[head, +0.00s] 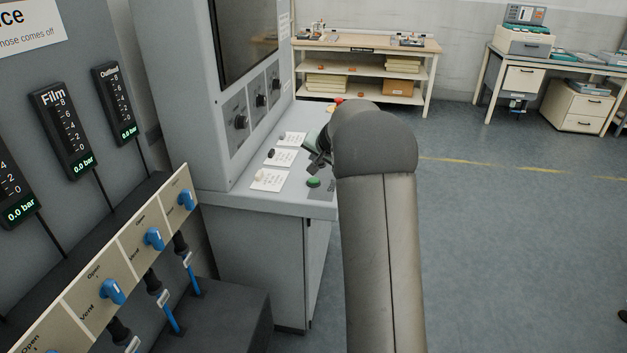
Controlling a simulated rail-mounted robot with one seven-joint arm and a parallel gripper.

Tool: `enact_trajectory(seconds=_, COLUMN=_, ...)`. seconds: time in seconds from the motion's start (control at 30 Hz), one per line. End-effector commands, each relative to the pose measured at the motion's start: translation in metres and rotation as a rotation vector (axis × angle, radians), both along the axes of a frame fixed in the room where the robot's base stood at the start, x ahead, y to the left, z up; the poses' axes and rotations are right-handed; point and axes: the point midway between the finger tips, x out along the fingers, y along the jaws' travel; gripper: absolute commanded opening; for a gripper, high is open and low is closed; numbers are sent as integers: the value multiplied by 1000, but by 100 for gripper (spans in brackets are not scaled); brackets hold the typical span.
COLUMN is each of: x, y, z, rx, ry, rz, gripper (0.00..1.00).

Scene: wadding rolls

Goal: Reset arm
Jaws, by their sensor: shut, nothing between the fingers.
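My arm rises through the middle of the head view and bends away from me at a dark rounded joint. My gripper (316,164) shows as a small dark shape just left of that joint, partly hidden by my arm. It appears over the grey console desk (240,200), near a green button (313,183). Its fingers look shut and empty. I cannot tell how high it is above the desk.
The console cabinet (172,90) has several dark knobs, and white labels lie on its desk. A panel with blue valve handles (153,238) and pressure gauges (66,130) is at left. A shelf bench (365,68) and a desk (522,75) stand behind.

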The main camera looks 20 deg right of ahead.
Motion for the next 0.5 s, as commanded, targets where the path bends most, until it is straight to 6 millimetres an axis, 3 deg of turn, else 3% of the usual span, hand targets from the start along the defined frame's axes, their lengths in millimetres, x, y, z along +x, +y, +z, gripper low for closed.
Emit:
enact_trajectory(seconds=0.23, x=0, y=0, z=0, rx=-1, ry=0, rz=1, gripper=0)
enact_trajectory(seconds=0.33, x=-7, y=10, z=4, rx=-2, ry=11, rz=21, gripper=0)
enact_trajectory(seconds=0.43, x=-30, y=42, z=11, rx=-4, ry=54, rz=87, gripper=0)
enact_trajectory(seconds=0.5, x=-59, y=74, z=16, rx=-10, ry=105, rz=157, gripper=0)
